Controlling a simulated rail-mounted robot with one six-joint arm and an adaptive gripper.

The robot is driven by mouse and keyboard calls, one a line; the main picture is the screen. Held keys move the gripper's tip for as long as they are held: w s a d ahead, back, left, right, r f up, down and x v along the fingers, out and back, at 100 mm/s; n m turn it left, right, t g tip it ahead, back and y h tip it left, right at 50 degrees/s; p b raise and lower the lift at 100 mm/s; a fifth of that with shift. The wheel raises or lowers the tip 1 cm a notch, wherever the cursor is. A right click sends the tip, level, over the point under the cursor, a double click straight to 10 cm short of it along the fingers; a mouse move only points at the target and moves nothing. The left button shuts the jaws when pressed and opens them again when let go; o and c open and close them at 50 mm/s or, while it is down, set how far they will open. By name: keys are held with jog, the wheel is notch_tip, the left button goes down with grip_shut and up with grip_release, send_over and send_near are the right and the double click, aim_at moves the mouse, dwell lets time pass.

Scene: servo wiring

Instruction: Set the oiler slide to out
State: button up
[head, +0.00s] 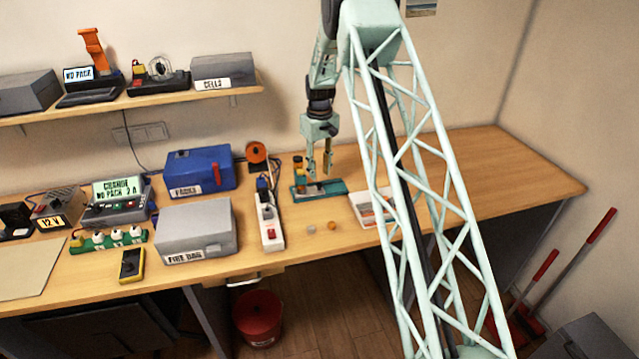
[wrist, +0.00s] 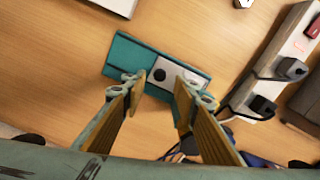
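The oiler (head: 335,187) is a small teal base on the bench with a dark and amber upright part at its left end. In the wrist view its teal base (wrist: 126,58) carries a pale plate (wrist: 178,72) with a round black knob (wrist: 159,74), which looks like the slide. My gripper (head: 319,173) points down over the oiler. In the wrist view my gripper (wrist: 160,88) has its two fingers apart, one on each side of the knob, with nothing held. I cannot tell whether the fingertips touch the plate. No in or out marking is readable.
A power strip (head: 269,222) stands just left of the oiler, with plugs and cables. A white tray (head: 372,222) lies to the right. Two small round items (head: 332,226) lie in front. An orange reel (head: 256,152) is behind left. The bench's right end is clear.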

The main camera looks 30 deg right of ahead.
aim_at(319, 184)
jog(key=shift+f, duration=2.9)
jog(key=shift+c, duration=0.9)
grip_shut()
